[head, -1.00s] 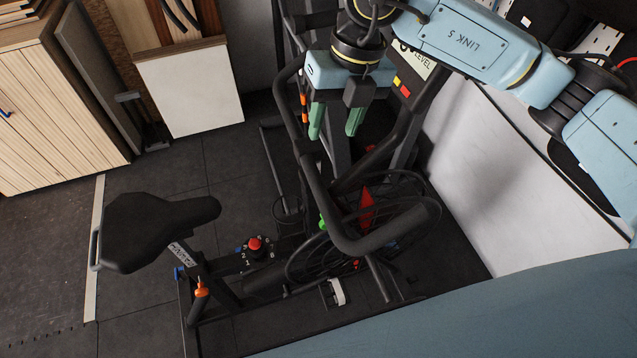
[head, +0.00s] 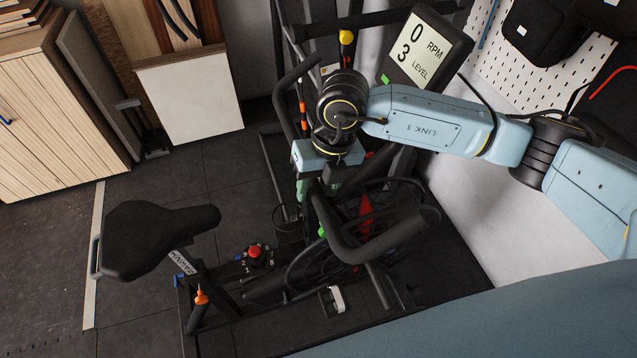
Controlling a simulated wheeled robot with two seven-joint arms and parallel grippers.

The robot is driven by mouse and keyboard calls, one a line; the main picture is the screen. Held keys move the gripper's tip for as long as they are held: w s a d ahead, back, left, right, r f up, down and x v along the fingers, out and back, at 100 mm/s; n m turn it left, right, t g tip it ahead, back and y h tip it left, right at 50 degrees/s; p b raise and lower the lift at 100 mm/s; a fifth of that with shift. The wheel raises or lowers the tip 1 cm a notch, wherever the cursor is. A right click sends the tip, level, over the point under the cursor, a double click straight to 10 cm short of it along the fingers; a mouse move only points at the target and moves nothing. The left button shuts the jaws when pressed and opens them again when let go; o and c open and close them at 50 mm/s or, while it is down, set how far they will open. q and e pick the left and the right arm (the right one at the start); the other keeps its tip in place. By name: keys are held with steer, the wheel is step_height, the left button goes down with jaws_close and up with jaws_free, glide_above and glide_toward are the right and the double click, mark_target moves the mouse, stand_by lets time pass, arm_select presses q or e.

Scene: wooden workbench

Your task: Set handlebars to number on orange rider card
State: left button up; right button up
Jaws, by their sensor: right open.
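An exercise bike stands on the dark floor with its black handlebars (head: 385,240) near the middle of the head view. My right gripper (head: 317,190) points down beside the handlebars' near left bend, with its green fingers apart. Part of the fingers is hidden, and I cannot tell whether they touch the bar. A yellow knob (head: 346,37) shows on the frame behind my right wrist. The console (head: 424,46) reads 0 RPM and level 3. I see no orange rider card. My left gripper is not in view.
The black saddle (head: 160,232) is at the left. A red knob (head: 254,252) with a numbered dial sits low on the bike, and an orange knob (head: 202,297) is on the seat post. A wooden cabinet (head: 55,110) and pegboard (head: 520,70) flank the bike.

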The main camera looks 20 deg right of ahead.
jaws_close()
step_height(320, 180, up, 6)
steer(key=p, duration=0.2)
steer(key=shift+r+p, duration=0.15)
steer(key=shift+p, duration=0.15)
jaws_free()
stand_by(0.3)
step_height(320, 180, up, 13)
steer(key=d+b, duration=0.1)
steer(key=d, duration=0.1)
steer(key=shift+d, duration=0.3)
